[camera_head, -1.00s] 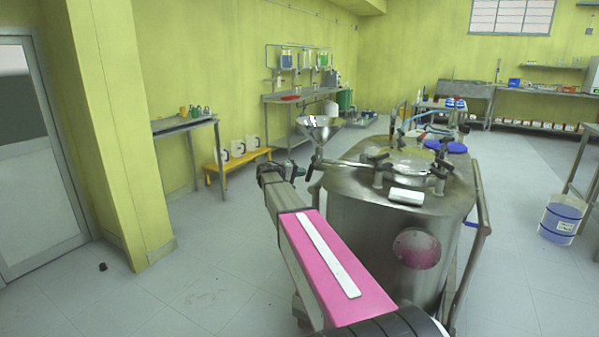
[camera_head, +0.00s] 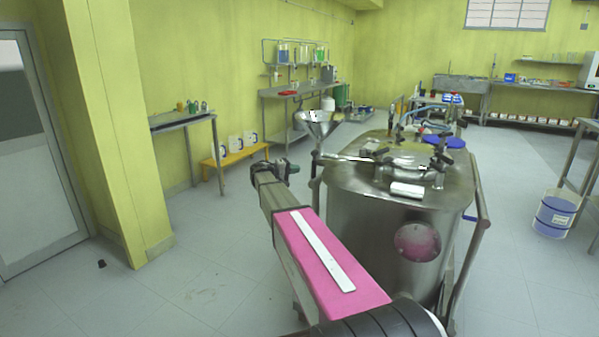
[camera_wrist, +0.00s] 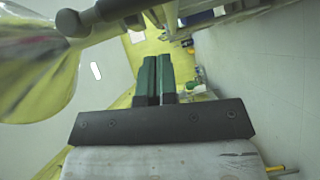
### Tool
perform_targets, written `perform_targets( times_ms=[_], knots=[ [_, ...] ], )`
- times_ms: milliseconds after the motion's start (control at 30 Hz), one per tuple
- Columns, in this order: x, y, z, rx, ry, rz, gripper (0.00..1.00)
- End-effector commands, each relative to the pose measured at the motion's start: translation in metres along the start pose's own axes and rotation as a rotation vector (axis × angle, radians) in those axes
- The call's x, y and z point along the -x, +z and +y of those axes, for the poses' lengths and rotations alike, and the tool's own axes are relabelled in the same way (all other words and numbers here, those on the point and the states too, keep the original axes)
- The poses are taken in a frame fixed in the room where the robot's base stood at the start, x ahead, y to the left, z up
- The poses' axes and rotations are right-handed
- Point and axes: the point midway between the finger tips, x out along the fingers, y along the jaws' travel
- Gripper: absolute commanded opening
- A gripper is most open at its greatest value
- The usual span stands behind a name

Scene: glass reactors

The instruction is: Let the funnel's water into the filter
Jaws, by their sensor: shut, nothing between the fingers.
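The funnel (camera_head: 318,122) is a steel cone above the left rear edge of the big steel vessel (camera_head: 365,225), probably the filter. I cannot make out any water in it. My gripper (camera_head: 291,167) is to the left of the vessel, below the funnel and a little to its left. In the wrist view my gripper (camera_wrist: 157,75) has its two green fingers together, with nothing between them. A shiny cone, probably the funnel (camera_wrist: 35,75), fills the upper left there, beside a dark rod with a round end (camera_wrist: 75,22). The fingers appear apart from both.
A yellow bench (camera_head: 237,156) with white containers and a steel side table (camera_head: 183,119) stand along the left wall. A bucket (camera_head: 556,214) stands at right. The floor at left is mostly clear.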

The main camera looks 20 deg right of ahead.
Motion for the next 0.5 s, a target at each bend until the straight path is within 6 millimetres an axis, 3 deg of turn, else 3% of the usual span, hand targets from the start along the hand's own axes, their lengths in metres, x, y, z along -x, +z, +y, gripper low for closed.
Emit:
perform_targets(
  times_ms=[33,200,500],
  knots=[
    [0.015,0.002,-0.001,0.000,-0.001,0.003,0.00],
    [0.050,0.003,-0.003,0.000,-0.001,0.003,0.00],
    [0.090,0.003,-0.006,-0.001,-0.001,0.001,0.00]
  ],
)
